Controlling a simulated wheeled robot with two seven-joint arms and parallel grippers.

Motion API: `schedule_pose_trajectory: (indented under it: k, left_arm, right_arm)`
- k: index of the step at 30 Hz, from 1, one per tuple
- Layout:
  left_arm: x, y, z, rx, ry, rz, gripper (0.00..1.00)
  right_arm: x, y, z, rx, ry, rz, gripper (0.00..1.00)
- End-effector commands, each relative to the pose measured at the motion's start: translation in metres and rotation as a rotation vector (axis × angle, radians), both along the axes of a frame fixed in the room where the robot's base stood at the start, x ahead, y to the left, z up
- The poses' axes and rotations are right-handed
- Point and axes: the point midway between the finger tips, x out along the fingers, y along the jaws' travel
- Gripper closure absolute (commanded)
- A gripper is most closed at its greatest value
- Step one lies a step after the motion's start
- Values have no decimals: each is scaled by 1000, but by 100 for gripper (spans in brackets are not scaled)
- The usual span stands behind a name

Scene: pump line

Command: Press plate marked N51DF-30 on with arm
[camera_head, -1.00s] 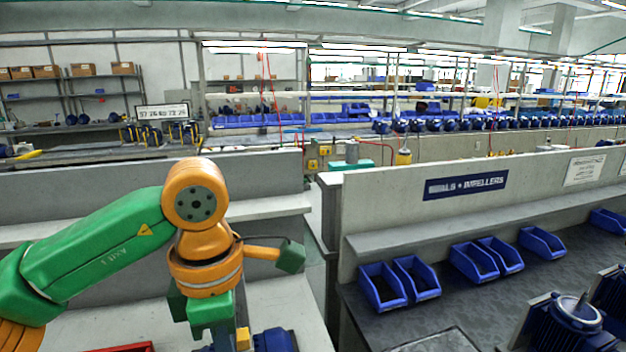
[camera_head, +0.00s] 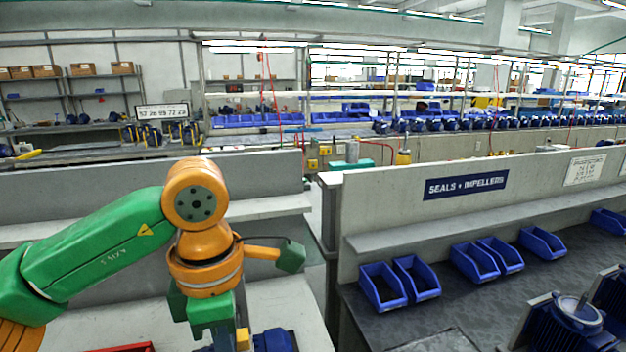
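My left arm comes in from the left, green and orange, and bends down at the wrist. My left gripper (camera_head: 212,338) points down over the bench at the bottom edge; its fingertips are cut off or hidden, so its opening does not show. A blue object (camera_head: 274,341), partly cut off by the frame, stands on the bench just right of it. No plate with a readable N51DF-30 mark shows. My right gripper is not in view.
A grey bench (camera_head: 292,300) is bare right of the blue object. A red edge (camera_head: 128,347) shows at bottom left. The right bench holds blue bins (camera_head: 382,288) and a blue pump (camera_head: 568,325) under a "SEALS + IMPELLERS" sign (camera_head: 466,185). A gap separates the benches.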

Motion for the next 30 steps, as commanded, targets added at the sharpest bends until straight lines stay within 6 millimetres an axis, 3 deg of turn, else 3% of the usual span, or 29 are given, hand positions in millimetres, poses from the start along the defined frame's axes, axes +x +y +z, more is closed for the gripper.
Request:
schedule_pose_trajectory:
  k: [30]
  left_arm:
    - [0,0,-9,0,0,0,100]
  right_arm:
    - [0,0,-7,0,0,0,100]
